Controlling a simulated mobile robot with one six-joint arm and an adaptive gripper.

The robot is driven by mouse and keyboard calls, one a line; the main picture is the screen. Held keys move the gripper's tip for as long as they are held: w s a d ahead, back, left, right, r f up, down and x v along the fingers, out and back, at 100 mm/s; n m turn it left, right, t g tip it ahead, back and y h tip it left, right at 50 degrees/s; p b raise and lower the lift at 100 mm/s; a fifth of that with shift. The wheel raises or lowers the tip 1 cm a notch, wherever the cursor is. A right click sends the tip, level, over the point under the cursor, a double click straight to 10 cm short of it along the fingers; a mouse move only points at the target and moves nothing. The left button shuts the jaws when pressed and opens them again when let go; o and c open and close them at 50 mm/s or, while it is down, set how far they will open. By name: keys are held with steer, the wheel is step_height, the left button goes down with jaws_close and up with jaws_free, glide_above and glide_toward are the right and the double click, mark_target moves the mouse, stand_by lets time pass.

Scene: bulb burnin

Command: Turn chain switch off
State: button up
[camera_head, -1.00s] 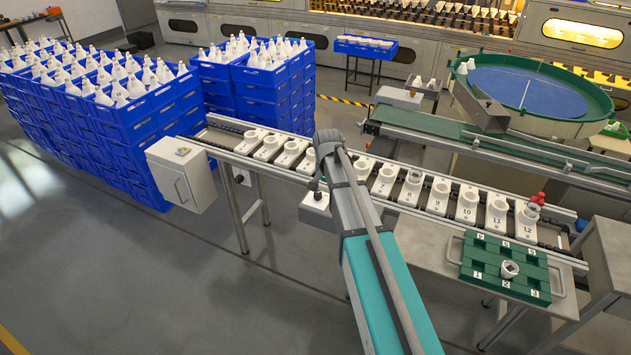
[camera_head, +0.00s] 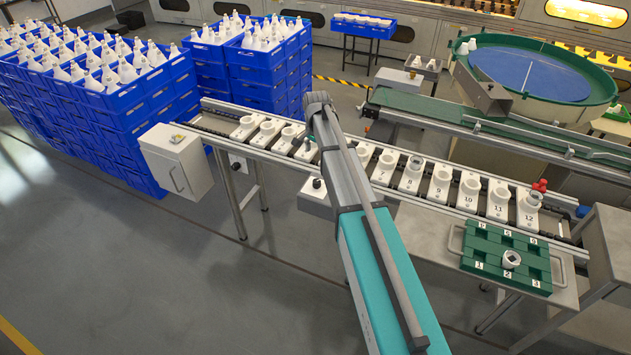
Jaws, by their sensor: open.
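My arm reaches up from the bottom of the picture to the conveyor. My gripper (camera_head: 309,137) is at its far end, over the numbered holders. Only a slim grey part shows beside the wrist; the fingertips are mostly hidden. It looks empty. A black knob (camera_head: 317,183) stands on a grey box (camera_head: 313,201) at the conveyor's near side, just left of my arm. A small white box with a dark knob (camera_head: 237,166) hangs under the conveyor further left. I cannot tell which knob is the chain switch, nor its setting.
The conveyor (camera_head: 222,124) carries white numbered holders. A white cabinet (camera_head: 176,167) stands at its left end, and a green tray (camera_head: 481,244) at the right. Blue crates (camera_head: 128,131) of bulbs stack at left. The floor in front is clear.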

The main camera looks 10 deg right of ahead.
mark_target(316, 181)
steer(key=shift+f+b, duration=6.65)
steer(key=shift+f, duration=0.15)
steer(key=c, duration=1.1)
steer(key=shift+a, duration=0.2)
steer(key=shift+d, duration=0.15)
